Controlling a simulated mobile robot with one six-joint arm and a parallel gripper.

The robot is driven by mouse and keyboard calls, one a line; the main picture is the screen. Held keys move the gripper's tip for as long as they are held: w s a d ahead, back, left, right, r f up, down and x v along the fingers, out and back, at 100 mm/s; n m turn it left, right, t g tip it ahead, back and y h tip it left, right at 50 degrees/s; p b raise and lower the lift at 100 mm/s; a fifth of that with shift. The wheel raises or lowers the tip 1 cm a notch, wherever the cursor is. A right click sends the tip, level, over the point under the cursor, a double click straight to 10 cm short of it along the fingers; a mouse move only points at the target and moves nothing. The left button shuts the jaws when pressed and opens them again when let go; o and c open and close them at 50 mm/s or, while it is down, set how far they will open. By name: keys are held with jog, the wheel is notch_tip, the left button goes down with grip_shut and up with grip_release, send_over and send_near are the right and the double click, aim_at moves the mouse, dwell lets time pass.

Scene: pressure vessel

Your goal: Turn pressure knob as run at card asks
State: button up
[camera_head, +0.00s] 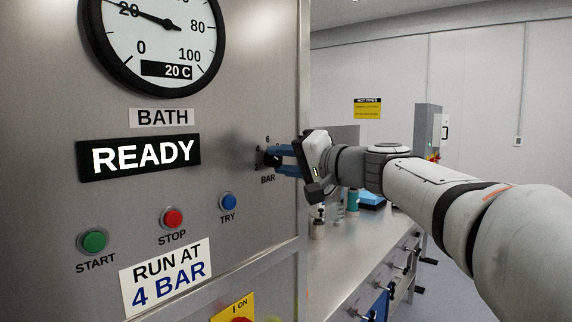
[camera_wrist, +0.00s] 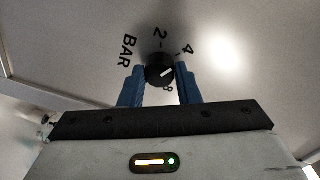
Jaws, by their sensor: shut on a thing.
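The black pressure knob (camera_wrist: 158,64) sits on the steel panel, with a white pointer line on its face. My gripper (camera_wrist: 161,72) is shut on the knob, one blue finger on each side. In the wrist view the line points right and slightly up, roughly towards the 4 mark (camera_wrist: 188,48); I cannot tell if it is exactly on it. The 2 mark (camera_wrist: 160,33) is above the knob. The card (camera_head: 167,277) reads RUN AT 4 BAR.
The READY display (camera_head: 140,157) and a round gauge (camera_head: 155,35) showing 20 C are on the panel. Green START (camera_head: 93,241), red STOP (camera_head: 172,218) and blue TRY (camera_head: 228,202) buttons sit below. A steel bench (camera_head: 345,248) with bottles stands to the right.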

jog(key=shift+m, duration=0.4)
jog(key=o, duration=1)
jog(key=shift+c, duration=0.2)
jog(key=shift+d, duration=0.1)
jog(key=b+v, duration=0.1)
jog(key=v, duration=0.6)
jog(key=shift+s+d+b, duration=0.2)
jog(key=shift+s+b, duration=0.1)
jog(key=shift+b, duration=0.05)
jog(key=shift+f, duration=0.1)
